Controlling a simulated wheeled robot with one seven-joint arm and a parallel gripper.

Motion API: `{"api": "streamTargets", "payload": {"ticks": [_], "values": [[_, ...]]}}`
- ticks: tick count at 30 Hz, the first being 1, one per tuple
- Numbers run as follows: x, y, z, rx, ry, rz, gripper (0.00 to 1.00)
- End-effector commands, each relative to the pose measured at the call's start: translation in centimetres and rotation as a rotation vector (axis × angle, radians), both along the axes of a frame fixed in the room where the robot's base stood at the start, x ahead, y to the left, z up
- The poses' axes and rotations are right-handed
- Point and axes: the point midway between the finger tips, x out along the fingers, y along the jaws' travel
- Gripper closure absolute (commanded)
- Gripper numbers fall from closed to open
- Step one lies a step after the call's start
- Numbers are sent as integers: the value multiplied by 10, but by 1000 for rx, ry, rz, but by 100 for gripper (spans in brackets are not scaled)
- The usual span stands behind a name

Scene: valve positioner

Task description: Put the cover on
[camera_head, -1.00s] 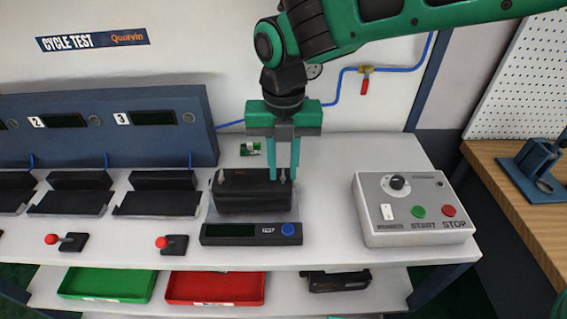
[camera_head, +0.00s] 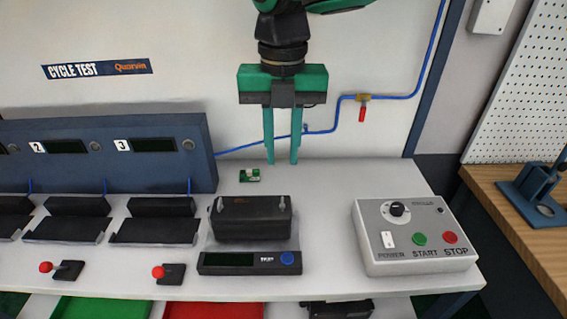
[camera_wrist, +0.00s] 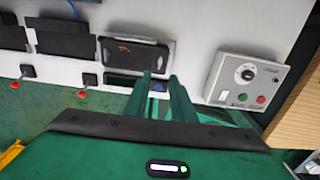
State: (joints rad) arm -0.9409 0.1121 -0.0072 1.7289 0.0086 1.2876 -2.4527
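A black box-shaped unit (camera_head: 250,222), with two small light fittings at its upper edge, sits on the test stand (camera_head: 225,262) with a display and blue button. The unit also shows in the wrist view (camera_wrist: 133,52), with a small orange mark on its top. A black cover seems to be seated on it as its upper part, but I cannot make out a seam. My gripper (camera_head: 282,160) is raised above the unit, apart from it.
A grey control box (camera_head: 412,236) with a knob and START and STOP buttons stands at right. A small green circuit board (camera_head: 249,175) lies behind the unit. Dark cradles (camera_head: 155,230) and red-knobbed levers (camera_head: 160,271) are at left. Green and red trays sit below.

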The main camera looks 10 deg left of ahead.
Motion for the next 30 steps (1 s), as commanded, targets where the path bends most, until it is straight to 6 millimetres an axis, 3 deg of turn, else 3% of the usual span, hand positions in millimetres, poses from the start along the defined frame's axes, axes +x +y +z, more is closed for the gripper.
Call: {"api": "streamTargets", "payload": {"ticks": [11, 14, 17, 23, 26, 30], "values": [[0, -1, 7, -1, 1, -5, 77], [8, -15, 6, -2, 0, -81, 77], [26, -52, 4, -4, -2, -290, 77], [56, -174, -8, -8, -7, -991, 77], [57, -236, -17, -9, -7, -1361, 77], [43, -317, -31, -8, -6, -1878, 77]]}}
